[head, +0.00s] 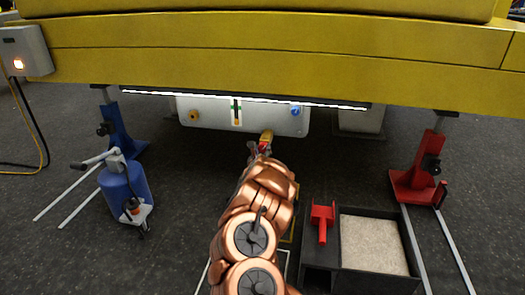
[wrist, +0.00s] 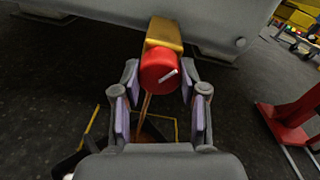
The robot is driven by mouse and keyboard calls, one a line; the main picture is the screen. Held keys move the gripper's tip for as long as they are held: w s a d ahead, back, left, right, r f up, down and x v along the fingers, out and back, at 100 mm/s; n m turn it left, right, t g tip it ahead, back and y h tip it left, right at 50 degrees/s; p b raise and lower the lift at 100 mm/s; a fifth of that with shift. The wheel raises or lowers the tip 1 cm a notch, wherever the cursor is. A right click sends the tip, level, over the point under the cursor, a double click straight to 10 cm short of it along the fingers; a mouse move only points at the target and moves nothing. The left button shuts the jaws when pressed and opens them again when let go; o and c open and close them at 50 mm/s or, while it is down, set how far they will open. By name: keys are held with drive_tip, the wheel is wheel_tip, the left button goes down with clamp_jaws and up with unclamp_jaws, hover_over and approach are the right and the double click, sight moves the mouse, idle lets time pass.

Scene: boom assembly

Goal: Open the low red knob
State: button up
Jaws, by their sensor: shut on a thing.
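The low red knob (wrist: 158,70) is round with a pale mark on its face. It sits at the end of a yellow fitting (wrist: 164,34) under the grey housing. In the head view the red knob (head: 265,146) shows small at the tip of my arm, below the white panel (head: 215,115). My gripper (wrist: 159,78) is shut on the knob, with one finger on each side of it. It also shows in the head view (head: 260,149), partly hidden by my arm. A thin brown streak (wrist: 145,106) runs down below the knob.
A blue stand (head: 117,130) and blue canister (head: 123,186) are at left, a red stand (head: 420,172) at right. A black box (head: 341,279) with pale granules and a red tool (head: 322,220) is front right. The yellow boom (head: 250,60) hangs overhead.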

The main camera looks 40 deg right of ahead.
drive_tip(key=o, duration=1.1)
drive_tip(key=shift+o, duration=0.2)
drive_tip(key=shift+s, duration=0.15)
drive_tip(key=v, duration=1.1)
drive_tip(key=shift+s+a, duration=0.2)
drive_tip(key=shift+a, duration=0.15)
